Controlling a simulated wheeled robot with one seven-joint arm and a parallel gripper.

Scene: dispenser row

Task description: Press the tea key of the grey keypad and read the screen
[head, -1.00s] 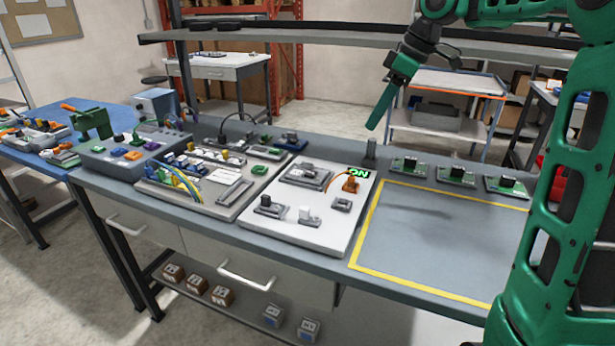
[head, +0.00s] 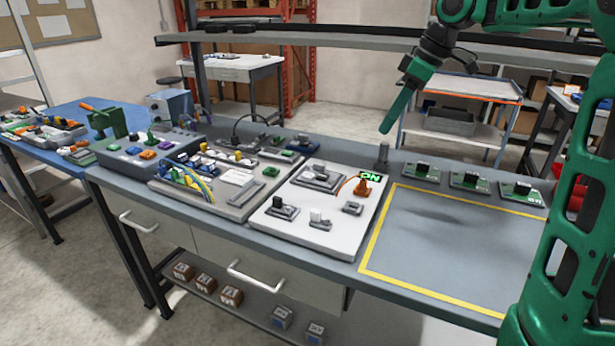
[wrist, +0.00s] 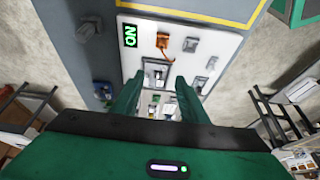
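I cannot make out a grey keypad or a key marked tea. A small screen (head: 371,177) with green letters, which seem to read ON, stands at the back right corner of a white board (head: 334,240). The screen also shows in the wrist view (wrist: 130,36), turned sideways. A grey box (head: 118,165) with coloured keys or knobs stands on the bench's left part; their labels are too small to read. My gripper (head: 385,130) hangs above the bench behind the board, touching nothing. In the wrist view its fingers (wrist: 160,76) are apart and empty.
A lighter grey panel (head: 225,205) with wires and small parts lies left of the white board. Several green circuit boards (head: 470,182) line the back right. A yellow-outlined area (head: 440,245) is clear. A grey shelf (head: 330,37) spans behind the bench.

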